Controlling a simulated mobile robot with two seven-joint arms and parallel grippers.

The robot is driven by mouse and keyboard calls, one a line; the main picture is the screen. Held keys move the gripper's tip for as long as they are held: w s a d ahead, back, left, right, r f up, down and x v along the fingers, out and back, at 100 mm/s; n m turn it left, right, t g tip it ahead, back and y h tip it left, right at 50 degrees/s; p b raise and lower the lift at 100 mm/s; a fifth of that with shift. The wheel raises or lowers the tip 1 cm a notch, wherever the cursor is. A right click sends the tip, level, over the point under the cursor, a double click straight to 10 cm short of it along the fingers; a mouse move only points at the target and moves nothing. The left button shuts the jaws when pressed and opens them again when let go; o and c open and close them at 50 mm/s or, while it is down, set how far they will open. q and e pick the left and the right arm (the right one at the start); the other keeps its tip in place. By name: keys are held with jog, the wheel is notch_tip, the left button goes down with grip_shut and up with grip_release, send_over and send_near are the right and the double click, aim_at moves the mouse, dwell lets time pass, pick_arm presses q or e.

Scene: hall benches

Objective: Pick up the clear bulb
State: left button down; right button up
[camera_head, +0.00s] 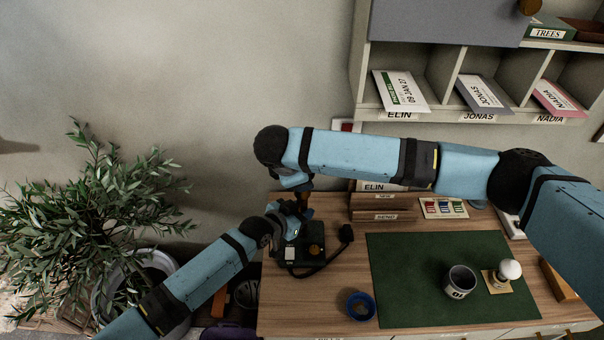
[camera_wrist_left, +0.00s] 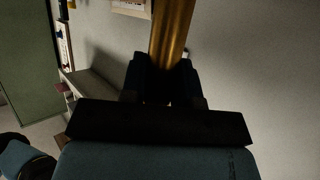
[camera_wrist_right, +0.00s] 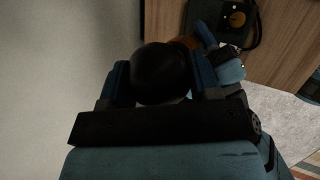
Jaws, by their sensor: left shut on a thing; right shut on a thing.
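I cannot pick out a bulb that is plainly clear. A white round bulb (camera_head: 510,269) stands in a small wooden holder (camera_head: 497,287) on the green mat's right side. My left gripper (camera_head: 303,209) is shut on a brass-coloured stem (camera_wrist_left: 172,38) above a dark base (camera_head: 285,256). My right gripper (camera_head: 304,186), just above the left one, is shut on a dark round thing (camera_wrist_right: 160,73); I cannot tell whether it is a bulb. The right arm hides part of the bench's back.
A cable with a black plug (camera_head: 346,234) lies beside the base. Pigeonholes (camera_head: 440,75) hang behind; a leafy plant (camera_head: 85,200) stands left. The mat's middle is clear.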

notch_tip(320, 180, up, 10)
jog(key=shift+r, duration=0.1)
pick_arm(q)
jog(key=c, duration=0.8)
grip_release()
jog(key=shift+a, duration=0.1)
